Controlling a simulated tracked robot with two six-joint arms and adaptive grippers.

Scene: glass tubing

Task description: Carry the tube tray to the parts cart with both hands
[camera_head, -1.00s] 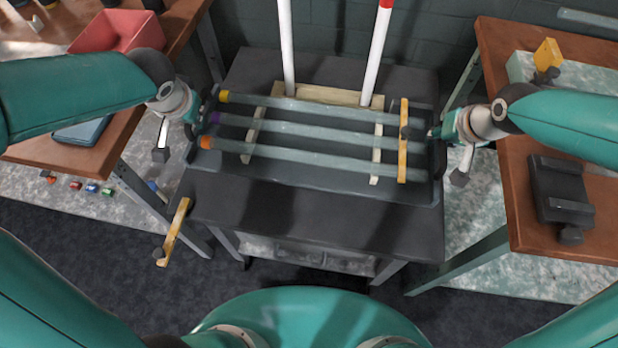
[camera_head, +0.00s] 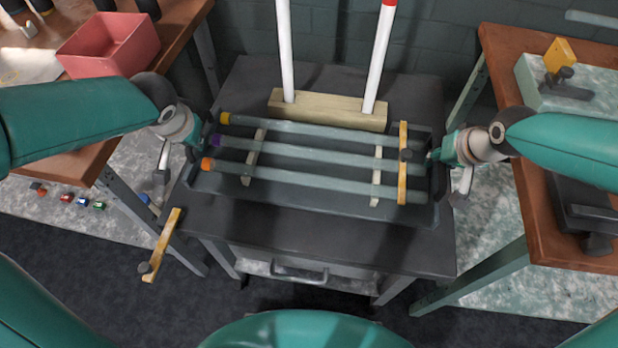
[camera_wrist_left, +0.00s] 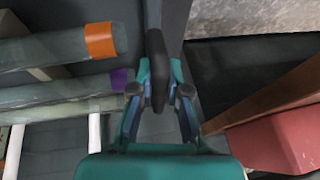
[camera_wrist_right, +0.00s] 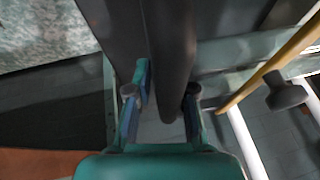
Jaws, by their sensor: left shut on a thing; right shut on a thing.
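The tube tray (camera_head: 320,206) is dark grey and shallow, above the top of a dark table. It holds glass tubes with yellow, purple and orange ends (camera_head: 207,164), lying side by side across two pale strips. A yellow bar (camera_head: 403,165) with a dark knob crosses them near the right end. My left gripper (camera_head: 197,143) is shut on the tray's dark left handle (camera_wrist_left: 157,60). My right gripper (camera_head: 438,156) is shut on its right handle (camera_wrist_right: 172,50). The tray looks about level. I cannot tell whether there is a gap under it.
A wooden block (camera_head: 328,108) with two white rods stands behind the tray on the dark table (camera_head: 320,240). A red bin (camera_head: 108,45) is on the left bench. A right bench (camera_head: 597,255) carries fixtures.

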